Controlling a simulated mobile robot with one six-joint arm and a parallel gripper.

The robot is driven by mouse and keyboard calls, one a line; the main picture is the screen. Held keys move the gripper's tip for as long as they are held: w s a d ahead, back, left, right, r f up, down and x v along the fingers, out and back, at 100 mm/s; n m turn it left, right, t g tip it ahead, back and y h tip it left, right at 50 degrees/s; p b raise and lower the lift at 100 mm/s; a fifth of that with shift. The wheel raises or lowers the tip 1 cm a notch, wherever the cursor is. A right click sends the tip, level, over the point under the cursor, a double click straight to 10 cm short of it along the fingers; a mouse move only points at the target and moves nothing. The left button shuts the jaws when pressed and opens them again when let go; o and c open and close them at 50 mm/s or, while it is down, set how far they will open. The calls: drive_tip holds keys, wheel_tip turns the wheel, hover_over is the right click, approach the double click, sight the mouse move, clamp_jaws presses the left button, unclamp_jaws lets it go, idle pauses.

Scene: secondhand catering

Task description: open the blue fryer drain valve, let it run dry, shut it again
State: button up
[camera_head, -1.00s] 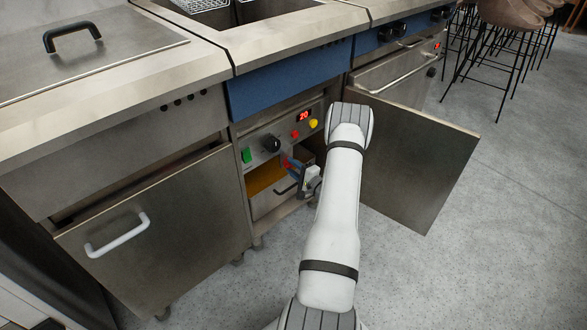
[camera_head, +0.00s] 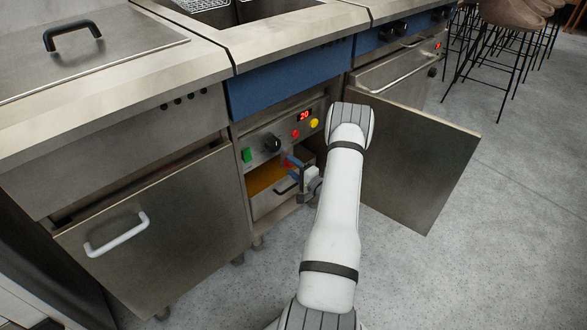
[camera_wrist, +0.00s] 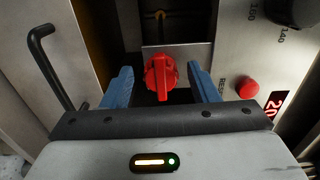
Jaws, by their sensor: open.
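The fryer with the blue front panel (camera_head: 290,82) has its cabinet open below. Its red valve handle (camera_wrist: 161,78) faces the wrist camera, with its grip bar upright in that picture. In the head view only a little of its red (camera_head: 287,163) shows beside my gripper. My gripper (camera_wrist: 159,70) is open, with one blue finger on each side of the red handle and visible gaps on both sides. Under the valve is a container with a black handle (camera_head: 286,188), with an orange-yellow surface (camera_head: 264,178) at its top. I cannot tell whether anything is flowing.
The control panel (camera_head: 280,135) above the valve has a green switch, a black dial, red and yellow buttons and a display reading 20. An open cabinet door (camera_head: 420,165) stands right of my arm. A metal front with a white handle (camera_head: 118,236) juts out at left.

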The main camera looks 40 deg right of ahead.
drive_tip(key=s+p, duration=0.2)
drive_tip(key=s, duration=0.5)
drive_tip(key=shift+s+d, duration=0.3)
drive_tip(key=shift+s, duration=0.1)
